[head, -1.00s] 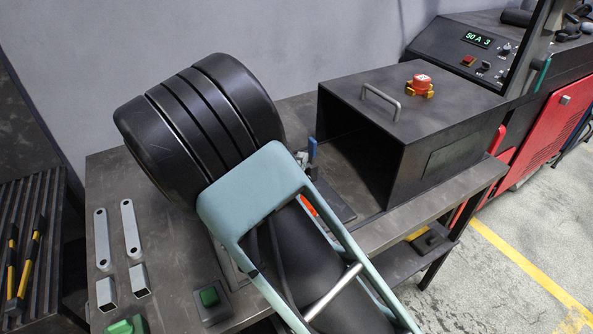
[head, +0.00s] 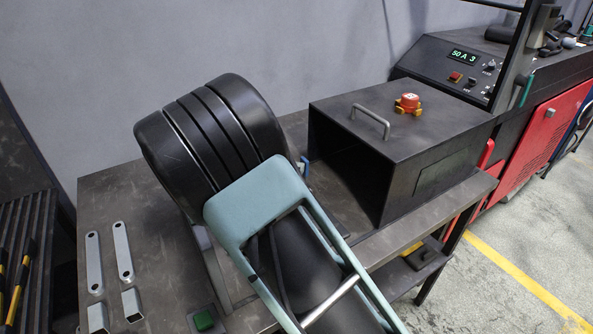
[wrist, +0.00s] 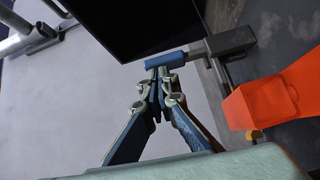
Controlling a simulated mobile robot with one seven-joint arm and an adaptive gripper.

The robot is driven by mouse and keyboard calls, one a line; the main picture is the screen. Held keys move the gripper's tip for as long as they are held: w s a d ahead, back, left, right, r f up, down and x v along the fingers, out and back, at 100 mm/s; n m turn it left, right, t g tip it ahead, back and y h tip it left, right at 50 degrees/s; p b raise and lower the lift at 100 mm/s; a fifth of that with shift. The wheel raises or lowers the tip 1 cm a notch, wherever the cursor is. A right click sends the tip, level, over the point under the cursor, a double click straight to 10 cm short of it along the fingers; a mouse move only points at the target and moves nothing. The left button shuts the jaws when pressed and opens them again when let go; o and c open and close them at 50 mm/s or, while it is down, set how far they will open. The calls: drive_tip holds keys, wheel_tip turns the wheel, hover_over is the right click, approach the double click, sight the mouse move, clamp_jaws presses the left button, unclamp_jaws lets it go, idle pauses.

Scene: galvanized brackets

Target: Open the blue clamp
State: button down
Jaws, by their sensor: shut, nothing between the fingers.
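The blue clamp shows in the wrist view as a blue handle (wrist: 166,60) joined to a grey metal bar on its right. A small blue part of it shows in the head view (head: 305,166), just left of the dark box's opening. My gripper (wrist: 158,72) is shut and empty, with its tips right at the blue handle. Whether they touch it I cannot tell. In the head view my own arm hides the gripper and most of the clamp.
An orange part (wrist: 268,98) lies right of my gripper in the wrist view. The dark box (head: 440,150) with a handle and a red valve (head: 408,103) stands on the table's right. Grey brackets (head: 123,250) and a green button (head: 204,320) lie on the left and front.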

drive_tip(key=shift+w+d+r+g+p, duration=0.1)
drive_tip(key=shift+d+r+g+p, duration=0.1)
drive_tip(key=shift+g+p, duration=0.15)
drive_tip(key=d+m+g+p, duration=0.1)
drive_tip(key=w+m+y+p, duration=0.1)
drive_tip(key=p, duration=0.1)
drive_tip(key=shift+w+d+r+g, duration=0.1)
drive_tip(key=shift+d+r+g, duration=0.25)
drive_tip(key=shift+d+r, duration=0.05)
drive_tip(key=w+d+f+m+g+y+b, duration=0.1)
drive_tip(key=w+d+f+m+g+y, duration=0.2)
drive_tip(key=d+m+g+y, duration=0.2)
drive_tip(key=shift+w+f+g+y, duration=0.25)
drive_tip(key=shift+f+g+y, duration=0.05)
drive_tip(key=shift+g, duration=0.2)
idle(0.6)
drive_tip(key=shift+d, duration=0.1)
drive_tip(key=shift+w+d+f, duration=0.1)
drive_tip(key=shift+f, duration=0.25)
drive_tip(key=shift+w+d+f, duration=0.15)
drive_tip(key=shift+d+f, duration=0.05)
drive_tip(key=shift+f, duration=0.2)
drive_tip(key=shift+w+d+f, duration=0.1)
drive_tip(key=shift+d+f, duration=0.05)
drive_tip(key=shift+f, duration=0.25)
